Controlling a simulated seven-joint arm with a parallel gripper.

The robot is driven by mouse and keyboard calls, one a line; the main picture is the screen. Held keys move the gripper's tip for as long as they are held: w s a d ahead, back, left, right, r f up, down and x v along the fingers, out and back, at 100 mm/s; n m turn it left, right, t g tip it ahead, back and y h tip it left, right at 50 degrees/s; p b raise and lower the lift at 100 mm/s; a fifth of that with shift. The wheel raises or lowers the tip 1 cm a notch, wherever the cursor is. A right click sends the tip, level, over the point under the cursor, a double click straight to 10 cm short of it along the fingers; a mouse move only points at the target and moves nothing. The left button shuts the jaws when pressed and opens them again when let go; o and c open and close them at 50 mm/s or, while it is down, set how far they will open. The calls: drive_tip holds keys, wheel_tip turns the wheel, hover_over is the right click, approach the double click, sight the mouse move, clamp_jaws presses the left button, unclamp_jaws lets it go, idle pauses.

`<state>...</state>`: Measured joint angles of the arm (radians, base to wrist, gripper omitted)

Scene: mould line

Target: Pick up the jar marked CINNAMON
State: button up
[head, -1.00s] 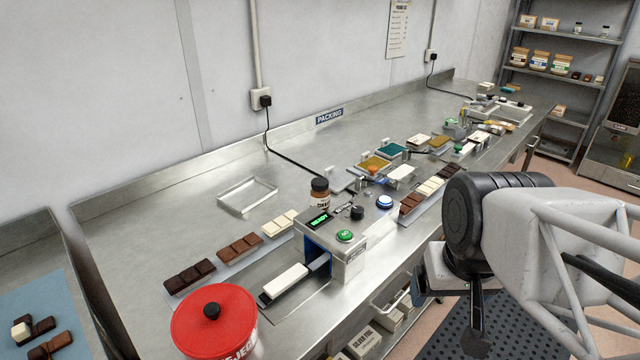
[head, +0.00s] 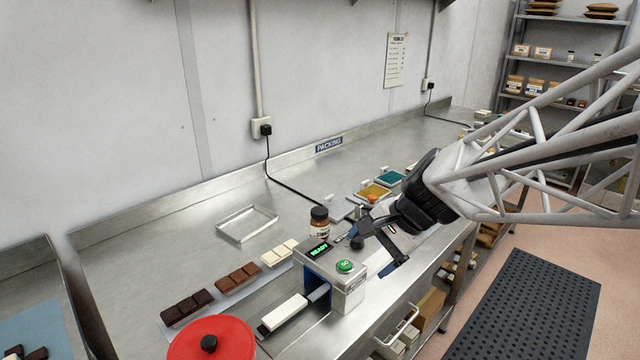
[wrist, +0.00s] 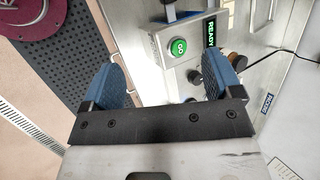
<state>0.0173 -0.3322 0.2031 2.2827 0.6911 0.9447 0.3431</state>
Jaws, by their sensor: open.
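A small jar (head: 319,222) with a black lid and brown contents stands upright on the steel bench, behind the packing machine. Its label is too small to read. A dark round lid (wrist: 236,61), which looks like this jar's, shows in the wrist view beyond the right finger. My gripper (head: 371,255) is open and empty, with its blue-padded fingers apart. It is above the machine's right end, to the right of the jar and clear of it. In the wrist view my gripper (wrist: 163,75) has the machine beyond its fingers.
The packing machine (head: 347,290) has a green GO button (head: 344,266) and a READY display. A red lidded tub (head: 211,345) stands at lower left.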

drive_tip(key=w+a+f+m+t+y, duration=0.1)
drive_tip(key=w+a+f+m+y, duration=0.1)
drive_tip(key=w+m, duration=0.35)
drive_tip(key=w+a+f+m+t+y, duration=0.1)
drive_tip(key=w+a+m+y, duration=0.1)
drive_tip(key=w, duration=0.7)
drive_tip(key=m+t+y, duration=0.1)
drive_tip(key=m+t, duration=0.2)
drive_tip(key=m, duration=0.5)
approach(322, 211)
drive_tip(key=x, duration=0.3)
drive_tip(key=shift+d, duration=0.1)
drive_tip(key=shift+x, duration=1.3)
drive_tip(key=shift+r, duration=0.1)
drive_tip(key=shift+x, duration=2.65)
drive_tip(key=shift+c, duration=0.3)
